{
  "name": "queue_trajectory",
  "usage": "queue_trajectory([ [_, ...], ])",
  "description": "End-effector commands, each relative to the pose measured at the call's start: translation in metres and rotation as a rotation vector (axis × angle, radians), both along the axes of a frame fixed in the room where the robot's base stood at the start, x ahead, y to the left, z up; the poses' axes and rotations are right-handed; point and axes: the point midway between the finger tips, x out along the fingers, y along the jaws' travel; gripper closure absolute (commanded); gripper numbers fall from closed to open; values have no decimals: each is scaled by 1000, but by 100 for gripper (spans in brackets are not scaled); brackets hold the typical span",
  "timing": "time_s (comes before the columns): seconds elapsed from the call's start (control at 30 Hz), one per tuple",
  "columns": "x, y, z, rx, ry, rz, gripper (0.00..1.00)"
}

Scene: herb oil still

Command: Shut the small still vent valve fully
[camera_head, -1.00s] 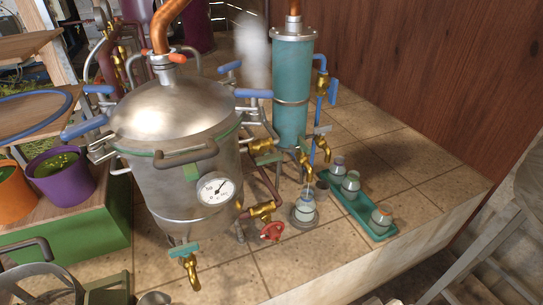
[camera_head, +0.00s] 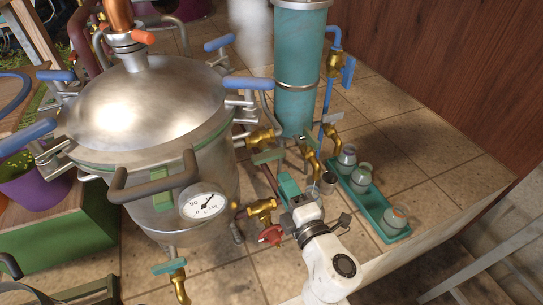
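No label shows which valve is the small still vent valve. A brass valve with a red handle (camera_head: 270,236) sits low beside the steel still (camera_head: 155,110). A brass valve with a green lever (camera_head: 266,157) is higher up, at the still's right side. An orange handle (camera_head: 143,36) shows at the neck above the lid. My gripper (camera_head: 290,188) ends a white arm reaching in from the bottom right. It is just right of the red-handled valve, apparently apart from it. Its fingers are too small and overlapped to show their opening.
A teal column (camera_head: 300,70) with a blue-handled valve (camera_head: 347,72) stands behind. A green tray (camera_head: 372,206) with jars lies right of my gripper. A pressure gauge (camera_head: 204,205) and a brass tap (camera_head: 178,279) are on the still's front. Tiles at far right are bare.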

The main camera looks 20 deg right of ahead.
Motion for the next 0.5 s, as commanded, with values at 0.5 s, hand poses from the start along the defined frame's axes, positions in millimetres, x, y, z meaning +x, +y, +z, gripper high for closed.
queue_trajectory([
  [0.5, 84, -1, 0, 3, 0, -4, 60],
])
